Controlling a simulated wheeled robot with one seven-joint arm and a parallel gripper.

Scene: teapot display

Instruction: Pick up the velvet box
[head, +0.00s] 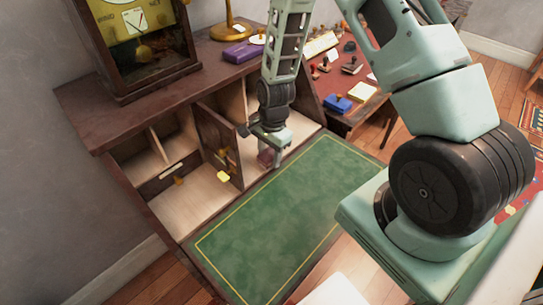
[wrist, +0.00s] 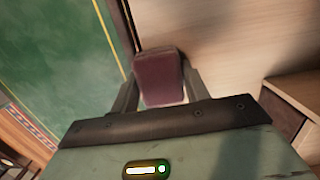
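The velvet box is a small maroon block (wrist: 160,78) between the two fingers of my gripper (wrist: 160,88) in the wrist view. A finger lies along each side of it, with no clear gap, so my gripper looks shut on it. In the head view my gripper (head: 268,148) points down at the open desk compartment, by the back edge of the green writing surface. The box (head: 266,158) shows there as a small reddish patch under the fingers. Whether its underside touches the pale wood is hidden.
An open small door (head: 217,145) stands left of my gripper, with a yellow tag (head: 223,176) near its foot. The green writing surface (head: 275,230) is clear. A clock (head: 142,45) and a purple box (head: 242,52) stand on the desk top. Stamps and a blue pad (head: 337,103) lie right.

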